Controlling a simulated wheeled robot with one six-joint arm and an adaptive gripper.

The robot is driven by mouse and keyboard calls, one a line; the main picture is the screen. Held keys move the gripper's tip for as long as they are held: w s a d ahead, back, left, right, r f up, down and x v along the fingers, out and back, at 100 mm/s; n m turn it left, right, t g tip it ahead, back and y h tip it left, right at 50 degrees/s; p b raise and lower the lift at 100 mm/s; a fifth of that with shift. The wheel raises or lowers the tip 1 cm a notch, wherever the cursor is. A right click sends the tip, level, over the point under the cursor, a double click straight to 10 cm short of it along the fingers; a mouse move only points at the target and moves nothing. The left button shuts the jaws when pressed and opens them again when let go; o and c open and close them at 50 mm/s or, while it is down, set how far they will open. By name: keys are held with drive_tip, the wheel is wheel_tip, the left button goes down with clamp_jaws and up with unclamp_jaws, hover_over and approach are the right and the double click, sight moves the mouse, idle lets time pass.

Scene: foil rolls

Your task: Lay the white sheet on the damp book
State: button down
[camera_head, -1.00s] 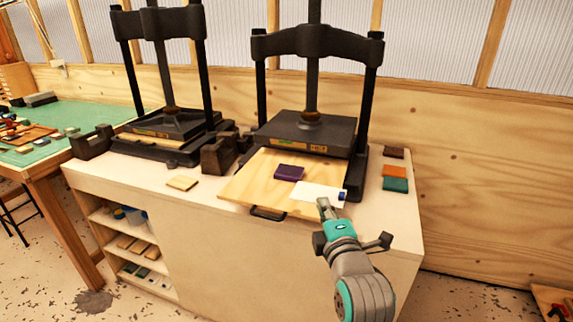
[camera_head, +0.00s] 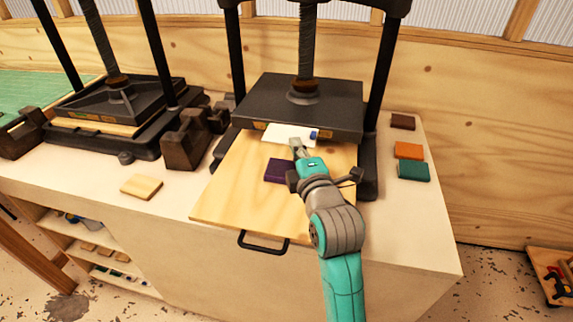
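The white sheet (camera_head: 279,133) is a flat pale rectangle with a small blue piece (camera_head: 315,135) at its right end. It shows in front of the press's dark plate, beyond the purple book, and seems held off the board. My gripper (camera_head: 297,146) is at the sheet's near edge and appears shut on it; the fingertips are small in view. The purple book (camera_head: 277,171) lies on the wooden board (camera_head: 235,190), left of my wrist, which hides its right end. I cannot tell from its look whether it is damp.
The press's dark plate (camera_head: 260,98) and its right post (camera_head: 380,80) stand close to my gripper. Brown (camera_head: 402,121), orange (camera_head: 408,150) and teal (camera_head: 413,170) blocks or books lie on the right. A pale wooden piece (camera_head: 141,187) lies left of the board.

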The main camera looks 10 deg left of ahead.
drive_tip(key=shift+f, duration=4.25)
drive_tip(key=shift+f, duration=0.65)
drive_tip(key=c, duration=1.3)
unclamp_jaws()
drive_tip(key=shift+r, duration=0.45)
drive_tip(key=shift+s+d, duration=0.2)
drive_tip(key=shift+s, duration=0.15)
drive_tip(key=v, duration=1.1)
drive_tip(key=shift+s+r, duration=0.15)
